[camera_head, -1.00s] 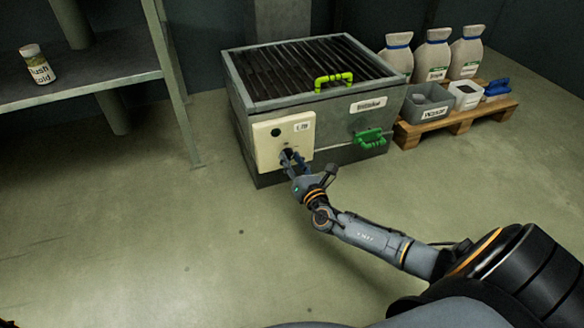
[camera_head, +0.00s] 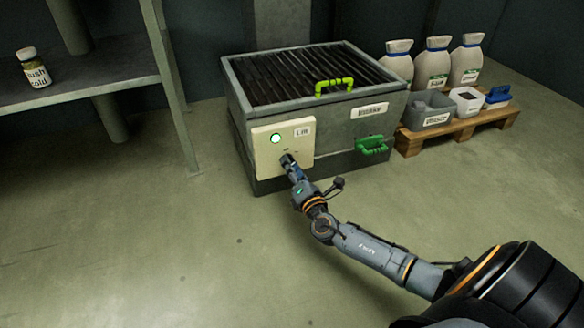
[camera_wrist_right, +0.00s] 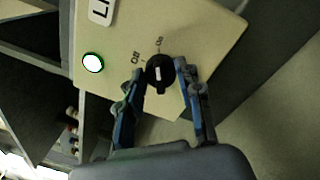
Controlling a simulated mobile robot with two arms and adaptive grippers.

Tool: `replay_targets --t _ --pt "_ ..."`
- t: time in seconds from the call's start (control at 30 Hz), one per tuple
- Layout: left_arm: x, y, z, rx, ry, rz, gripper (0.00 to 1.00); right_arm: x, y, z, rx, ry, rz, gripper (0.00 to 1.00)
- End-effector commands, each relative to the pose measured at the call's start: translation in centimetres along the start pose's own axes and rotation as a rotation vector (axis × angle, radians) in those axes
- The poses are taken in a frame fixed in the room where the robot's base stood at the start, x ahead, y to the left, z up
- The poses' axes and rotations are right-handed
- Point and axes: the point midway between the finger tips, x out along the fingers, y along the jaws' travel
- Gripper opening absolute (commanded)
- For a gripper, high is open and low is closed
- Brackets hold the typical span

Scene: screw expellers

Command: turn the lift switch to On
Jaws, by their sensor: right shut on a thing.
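The lift panel (camera_head: 268,160) is a cream box on the front of the grey grated bin, labelled for the lift. Its round lamp (camera_head: 275,139) glows green-white; it also shows lit in the right wrist view (camera_wrist_right: 93,62). The black lift switch (camera_wrist_right: 158,76) has a white mark and sits between the "Off" and "On" lettering side of the panel and my fingers, its mark lined up roughly towards "On". My right gripper (camera_head: 289,163) is at the panel, its blue fingers around the switch and shut on it. The switch is mostly hidden in the head view. My left gripper is out of view.
The bin (camera_head: 372,101) has a light green handle on its grate and a darker green handle in front. A pallet (camera_head: 460,128) with sacks and tubs stands to the right. A shelf (camera_head: 80,88) with a jar stands left. The floor in front is clear.

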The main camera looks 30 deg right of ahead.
Motion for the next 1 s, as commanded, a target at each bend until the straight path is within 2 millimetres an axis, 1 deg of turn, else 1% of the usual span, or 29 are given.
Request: replay_targets --t 0.27,0.3,0.4,0.67,0.77,0.87,1.0 --pt "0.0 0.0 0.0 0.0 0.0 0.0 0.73 0.0 -0.1 0.0 0.004 -0.001 -0.002 0.04" --pt "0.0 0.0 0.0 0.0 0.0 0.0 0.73 0.0 -0.1 0.0 0.003 -0.001 -0.002 0.39" --pt "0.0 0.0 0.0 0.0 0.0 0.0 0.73 0.0 -0.1 0.0 0.003 -0.001 -0.002 0.59" --pt "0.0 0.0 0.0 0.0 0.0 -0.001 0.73 0.0 0.0 0.0 0.001 -0.001 -0.001 0.59" --pt "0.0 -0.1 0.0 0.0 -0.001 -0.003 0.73 -0.4 -0.1 0.0 0.001 0.0 -0.001 0.59" --pt "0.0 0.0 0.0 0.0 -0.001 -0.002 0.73 -1.5 -0.1 -0.1 0.0 0.001 -0.002 0.59" --pt "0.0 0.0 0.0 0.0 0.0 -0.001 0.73 -4.3 -0.2 -0.1 0.0 0.003 -0.003 0.59"
